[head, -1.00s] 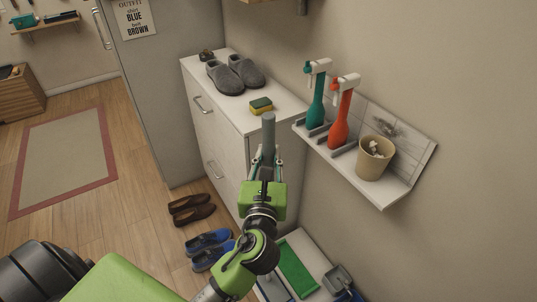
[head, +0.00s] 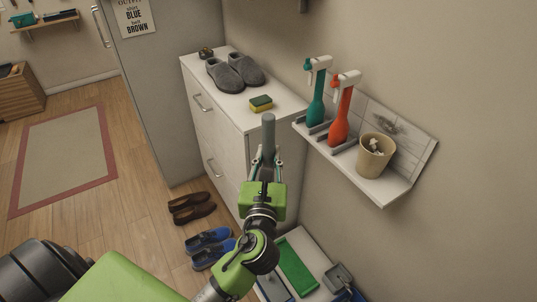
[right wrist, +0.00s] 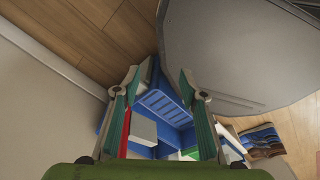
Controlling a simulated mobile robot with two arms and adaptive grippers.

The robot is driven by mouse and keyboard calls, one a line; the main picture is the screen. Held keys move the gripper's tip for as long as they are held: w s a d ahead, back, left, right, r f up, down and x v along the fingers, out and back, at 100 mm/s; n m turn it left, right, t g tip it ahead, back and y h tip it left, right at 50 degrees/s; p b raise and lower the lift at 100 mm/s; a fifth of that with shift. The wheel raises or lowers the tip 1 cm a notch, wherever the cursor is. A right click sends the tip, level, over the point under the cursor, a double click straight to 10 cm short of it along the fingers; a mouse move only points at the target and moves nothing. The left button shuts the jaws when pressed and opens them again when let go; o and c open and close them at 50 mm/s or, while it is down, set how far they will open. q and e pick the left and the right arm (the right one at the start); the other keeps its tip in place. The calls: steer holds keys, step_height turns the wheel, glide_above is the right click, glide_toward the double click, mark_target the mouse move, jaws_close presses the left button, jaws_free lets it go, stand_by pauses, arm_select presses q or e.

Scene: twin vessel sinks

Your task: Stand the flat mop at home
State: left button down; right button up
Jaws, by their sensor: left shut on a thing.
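A grey upright handle (head: 268,131), which looks like the flat mop's, rises from between the fingers of my left gripper (head: 266,163). The left gripper is shut on it in front of the white cabinet. The handle's lower part and the mop head are hidden or cannot be made out behind my arm. A green pad (head: 297,266) lies on a pale tray (head: 310,252) on the floor by the wall. My right gripper (right wrist: 161,78) is open and empty in the right wrist view, above a blue crate (right wrist: 165,105).
The white cabinet (head: 222,135) carries grey slippers (head: 235,72) and a sponge (head: 261,103). Brown shoes (head: 192,208) and blue shoes (head: 210,240) stand on the floor.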

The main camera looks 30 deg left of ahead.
arm_select(q)
steer(key=shift+f+b, duration=0.3)
steer(key=shift+f, duration=0.35)
steer(key=shift+r, duration=0.1)
steer(key=c, duration=1.8)
jaws_free()
steer(key=shift+o, duration=0.2)
steer(key=shift+f, duration=0.25)
steer(key=v, duration=1.2)
steer(key=shift+r, duration=0.15)
